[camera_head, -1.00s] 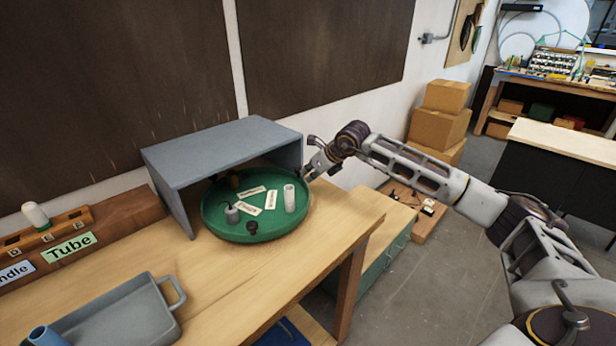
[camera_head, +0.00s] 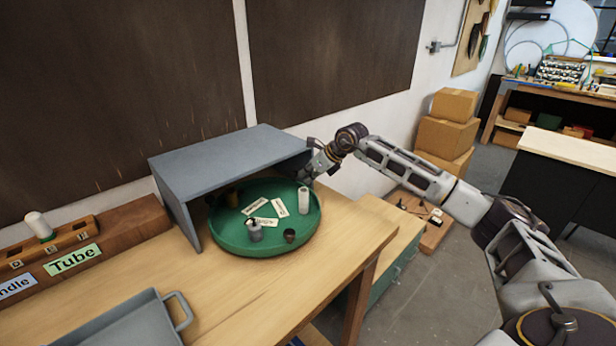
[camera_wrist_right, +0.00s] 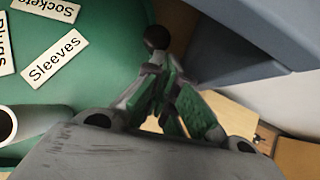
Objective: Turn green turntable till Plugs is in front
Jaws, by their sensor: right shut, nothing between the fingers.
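The green turntable (camera_head: 232,243) stands on the wooden bench, its back part under a grey cover. Cream labels lie on it, too small to read in the head view. In the right wrist view, the labels Sockets (camera_wrist_right: 48,9), Sleeves (camera_wrist_right: 53,58) and a cut-off Plugs (camera_wrist_right: 4,45) show on the turntable (camera_wrist_right: 105,65). My right gripper (camera_head: 308,174) is shut and empty at the turntable's back right rim, next to the cover's open side. In the wrist view, my right gripper (camera_wrist_right: 155,72) has a dark round thing (camera_wrist_right: 157,38) just beyond its fingertips; contact is unclear. My left gripper is out of view.
The turntable carries a white cylinder (camera_head: 304,200), a grey piece (camera_head: 254,231) and a small dark cup (camera_head: 290,236). The grey cover (camera_head: 225,160) stands close to my right gripper. A grey tray (camera_head: 125,325) lies front left. Bench space before the turntable is clear.

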